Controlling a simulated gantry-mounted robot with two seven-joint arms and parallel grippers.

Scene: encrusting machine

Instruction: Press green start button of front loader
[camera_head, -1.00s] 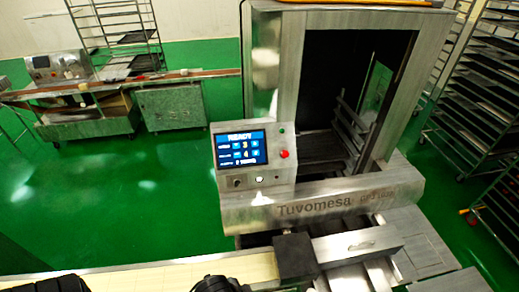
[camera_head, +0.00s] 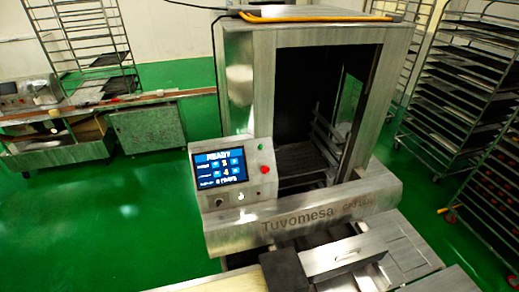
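The front loader (camera_head: 304,214) is a steel machine marked "Tuvomesa" with a tall dark opening, standing at the centre. Its control panel (camera_head: 251,171) is on the left front. The panel carries a lit blue screen (camera_head: 219,168) reading "READY" with the numbers 3 and 4. A pale round button (camera_head: 241,197) and a dark knob (camera_head: 219,202) are below the screen.
Racks with trays (camera_head: 465,85) stand at the right. Green floor is open at left.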

